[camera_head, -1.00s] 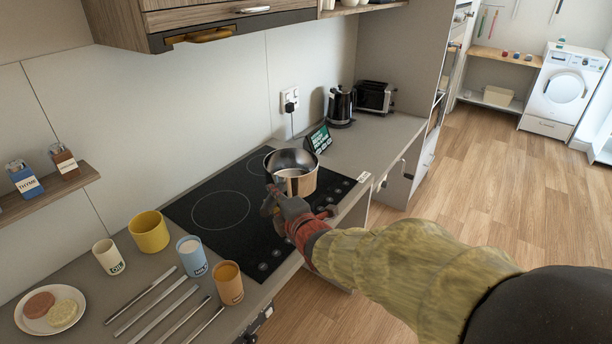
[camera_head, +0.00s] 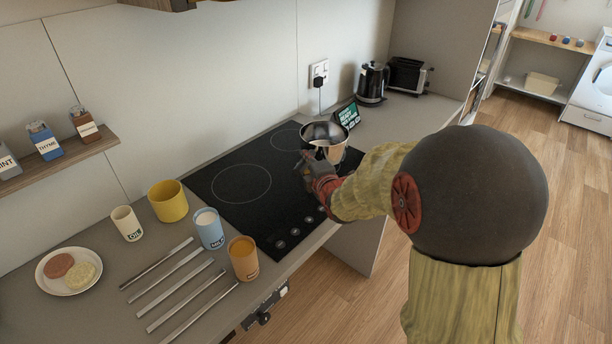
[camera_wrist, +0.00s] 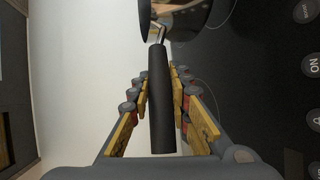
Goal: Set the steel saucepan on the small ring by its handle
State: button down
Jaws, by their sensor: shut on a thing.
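The steel saucepan (camera_head: 336,153) is upright over the right part of the black glass hob (camera_head: 205,184). I cannot tell whether its base touches the glass. My gripper (camera_head: 309,170) is at its near left side. In the wrist view my gripper (camera_wrist: 160,88) is shut on the black saucepan handle (camera_wrist: 162,105), which runs lengthwise between the fingers; the pan (camera_wrist: 188,16) is cut off at the top. A large ring (camera_head: 241,164) lies bare on the left of the hob. Another ring outline (camera_head: 274,136) shows at the back, partly hidden by the pan.
A yellow pot (camera_head: 168,204), oil cup (camera_head: 127,224), milk cup (camera_head: 209,231) and orange cup (camera_head: 243,261) stand left of the hob, with several metal bars (camera_head: 175,285) and a plate (camera_head: 45,280). A small sign (camera_head: 347,113), kettle (camera_head: 371,84) and toaster (camera_head: 408,76) stand behind right.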

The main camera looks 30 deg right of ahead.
jog(key=shift+w+d+f+b, duration=0.3)
jog(key=shift+w+f, duration=0.2)
jog(key=shift+f, duration=0.6)
jog(key=shift+w+d+f+b, duration=0.25)
jog(key=shift+w+f+b, duration=0.25)
jog(key=shift+f, duration=0.65)
jog(key=shift+w+d+f+b, duration=0.25)
jog(key=shift+w+f, duration=0.3)
jog(key=shift+f, duration=0.7)
jog(key=c, duration=1.7)
grip_release()
jog(key=shift+s+f, duration=0.1)
jog(key=shift+f, duration=0.05)
jog(key=shift+o, duration=0.2)
jog(key=shift+r, duration=0.2)
jog(key=s+a+r+m+g+y+p, duration=0.1)
jog(key=s+a+r+m+g, duration=0.2)
jog(key=s, duration=0.9)
jog(key=s+a+r+m+g, duration=0.3)
jog(key=s+a+m, duration=0.5)
jog(key=s, duration=0.5)
jog(key=s+a+r+m+g+y+p, duration=0.1)
jog(key=s+a+r+m+g, duration=0.2)
jog(key=s+a, duration=0.5)
jog(key=s+r+m, duration=0.1)
jog(key=s+m, duration=0.1)
jog(key=s, duration=0.3)
jog(key=shift+a+r+m+y+p, duration=0.2)
jog(key=shift+a+m+y+p, duration=0.1)
